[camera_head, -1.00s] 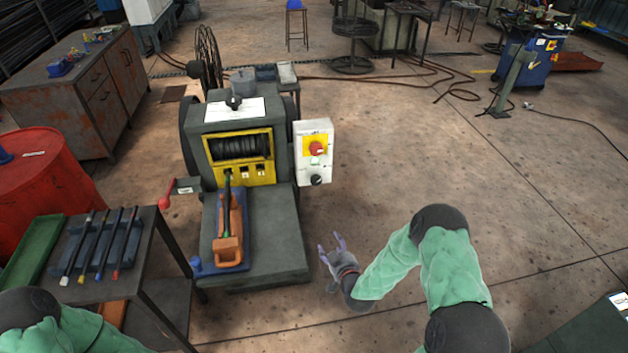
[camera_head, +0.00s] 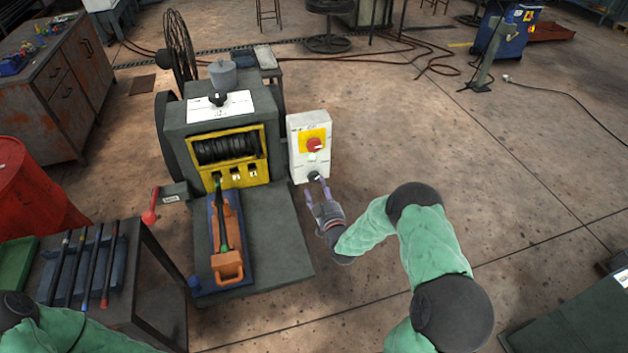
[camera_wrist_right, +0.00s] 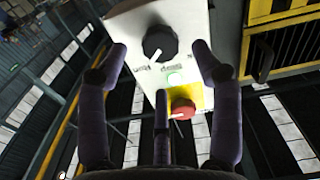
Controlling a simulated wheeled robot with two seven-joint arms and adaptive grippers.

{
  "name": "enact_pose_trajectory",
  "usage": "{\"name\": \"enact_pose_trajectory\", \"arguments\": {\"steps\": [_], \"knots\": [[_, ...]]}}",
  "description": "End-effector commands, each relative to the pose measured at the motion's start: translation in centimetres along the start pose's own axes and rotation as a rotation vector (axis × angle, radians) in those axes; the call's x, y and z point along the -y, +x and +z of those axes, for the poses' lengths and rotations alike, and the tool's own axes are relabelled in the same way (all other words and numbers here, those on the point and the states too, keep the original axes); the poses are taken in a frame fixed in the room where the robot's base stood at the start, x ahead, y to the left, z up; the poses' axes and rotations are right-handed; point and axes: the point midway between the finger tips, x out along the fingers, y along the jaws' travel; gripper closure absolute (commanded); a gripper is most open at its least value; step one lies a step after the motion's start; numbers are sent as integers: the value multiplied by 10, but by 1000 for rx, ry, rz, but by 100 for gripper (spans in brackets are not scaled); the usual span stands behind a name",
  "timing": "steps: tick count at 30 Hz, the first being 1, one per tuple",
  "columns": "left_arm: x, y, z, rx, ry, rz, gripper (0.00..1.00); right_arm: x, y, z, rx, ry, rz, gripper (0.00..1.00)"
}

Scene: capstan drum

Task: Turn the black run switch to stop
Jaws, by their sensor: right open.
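The black run switch (camera_head: 315,177) is a round knob low on the white control box (camera_head: 297,147), on the right side of the capstan machine. It shows large in the right wrist view (camera_wrist_right: 160,43), with a pale pointer mark on it. My right gripper (camera_head: 317,189) is open just in front of the box's lower end. In the right wrist view its purple fingers (camera_wrist_right: 160,62) stand on either side of the knob, apart from it as far as I can see. A red stop button (camera_wrist_right: 182,109) on a yellow plate is on the same box. My left gripper is out of view.
The grey capstan machine (camera_head: 222,125) with its yellow-framed drum opening is left of the box. An orange tool (camera_head: 228,262) lies on its base. A rack of dark rods (camera_head: 88,265) stands on the left table. Floor right of the box is clear.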

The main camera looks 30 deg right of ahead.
Motion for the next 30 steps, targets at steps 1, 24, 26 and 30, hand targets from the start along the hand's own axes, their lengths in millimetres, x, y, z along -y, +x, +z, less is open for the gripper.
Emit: {"name": "enact_pose_trajectory", "arguments": {"steps": [1,24,26,30], "knots": [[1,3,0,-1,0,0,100,2,10,1,-2,0,-2,34],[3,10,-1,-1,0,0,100,0,56,0,1,2,0,48],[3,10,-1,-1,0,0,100,0,56,0,1,1,0,65],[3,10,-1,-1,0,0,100,0,56,0,2,2,0,91]]}}
